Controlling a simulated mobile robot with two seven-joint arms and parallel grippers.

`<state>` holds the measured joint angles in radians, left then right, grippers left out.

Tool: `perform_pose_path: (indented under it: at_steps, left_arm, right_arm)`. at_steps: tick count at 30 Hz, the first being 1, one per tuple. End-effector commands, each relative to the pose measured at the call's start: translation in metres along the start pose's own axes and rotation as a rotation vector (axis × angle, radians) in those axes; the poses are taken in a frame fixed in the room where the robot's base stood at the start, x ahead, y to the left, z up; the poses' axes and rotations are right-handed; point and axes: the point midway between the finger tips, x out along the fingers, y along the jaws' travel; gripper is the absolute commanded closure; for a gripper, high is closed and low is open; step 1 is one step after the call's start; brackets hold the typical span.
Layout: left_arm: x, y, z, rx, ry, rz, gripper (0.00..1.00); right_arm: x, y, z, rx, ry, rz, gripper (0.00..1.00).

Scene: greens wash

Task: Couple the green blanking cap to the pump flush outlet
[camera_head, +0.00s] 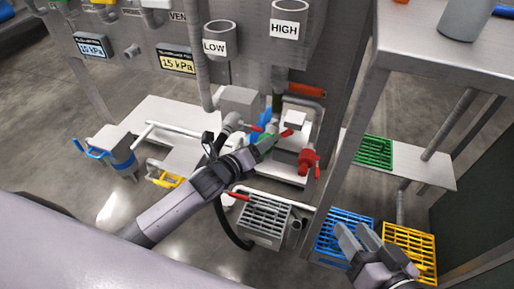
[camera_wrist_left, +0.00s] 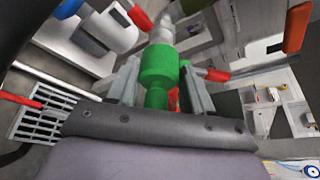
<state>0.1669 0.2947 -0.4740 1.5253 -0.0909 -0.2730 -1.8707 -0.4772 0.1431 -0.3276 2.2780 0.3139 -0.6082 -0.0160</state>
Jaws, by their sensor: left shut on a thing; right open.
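The green blanking cap (camera_wrist_left: 158,66) sits between the two fingers of my left gripper (camera_wrist_left: 158,85), which is shut on it. In the head view only a little green of the cap shows at my left gripper (camera_head: 262,148). A grey pipe fitting (camera_wrist_left: 162,30), which looks like the pump flush outlet, is right beyond the cap and roughly in line with it. Red levers (camera_wrist_left: 139,17) stand out beside it. I cannot tell whether the cap is seated on the fitting or just against it. My right gripper (camera_head: 360,238) is open and empty at the lower right.
Grey, blue (camera_head: 345,226), yellow (camera_head: 412,245) and green (camera_head: 374,151) grates lie around the pump area. A red valve (camera_head: 307,160) stands right of my left gripper. A steel table (camera_head: 440,50) and its leg are at the right. Pipes and a black hose crowd the left arm.

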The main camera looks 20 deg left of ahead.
Motion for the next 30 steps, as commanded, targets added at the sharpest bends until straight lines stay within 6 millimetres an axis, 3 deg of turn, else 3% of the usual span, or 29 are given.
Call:
perform_pose_path:
  at_steps: [30]
  left_arm:
    - [0.024,0.000,0.010,0.000,0.000,-0.002,0.86]
  right_arm:
    - [0.003,0.002,0.006,0.000,0.000,0.000,0.57]
